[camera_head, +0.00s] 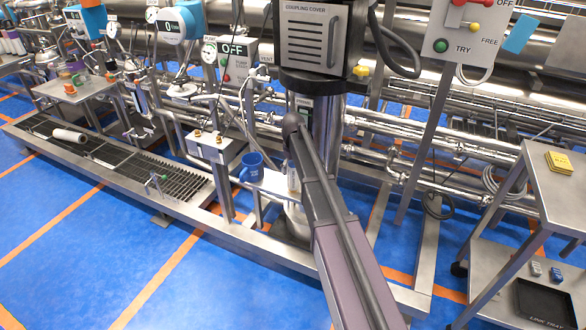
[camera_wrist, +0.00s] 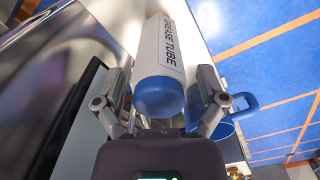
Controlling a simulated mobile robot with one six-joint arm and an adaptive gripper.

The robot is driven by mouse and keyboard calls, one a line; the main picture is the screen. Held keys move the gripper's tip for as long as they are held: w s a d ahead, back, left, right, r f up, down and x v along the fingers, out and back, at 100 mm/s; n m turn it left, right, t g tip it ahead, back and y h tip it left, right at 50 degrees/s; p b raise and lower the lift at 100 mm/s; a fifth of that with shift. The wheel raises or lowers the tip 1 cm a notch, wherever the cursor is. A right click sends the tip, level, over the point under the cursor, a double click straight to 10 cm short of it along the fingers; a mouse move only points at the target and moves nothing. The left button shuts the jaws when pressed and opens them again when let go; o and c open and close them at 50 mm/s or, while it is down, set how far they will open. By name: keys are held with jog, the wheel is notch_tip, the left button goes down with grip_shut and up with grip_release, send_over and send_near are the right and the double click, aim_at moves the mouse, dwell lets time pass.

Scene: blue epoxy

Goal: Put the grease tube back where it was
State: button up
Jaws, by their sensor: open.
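The grease tube (camera_wrist: 165,45) is white with dark lettering and a rounded blue end, and shows in the wrist view. It lies between the two fingers of my gripper (camera_wrist: 164,88), with its blue end toward the palm. The fingers are open, with a visible gap on each side of the tube. Its far end fades into glare, and what it rests on is hard to tell. In the head view my arm hides the gripper, and I cannot make out the tube there.
A blue mug (camera_head: 252,167) stands on a small shelf (camera_head: 277,185) beside my arm; its handle shows right of the gripper in the wrist view (camera_wrist: 242,104). Pipes and a steel column (camera_head: 328,125) crowd the area. A cart (camera_head: 560,190) stands at right. Blue floor in front is clear.

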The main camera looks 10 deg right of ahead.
jog(key=shift+r, duration=0.1)
notch_tip(320, 180, up, 12)
jog(key=p, duration=1.2)
jog(key=shift+r, duration=0.1)
dwell(0.7)
jog(key=s+m, duration=0.4)
jog(key=s, duration=2.5)
jog(key=shift+m, duration=0.4)
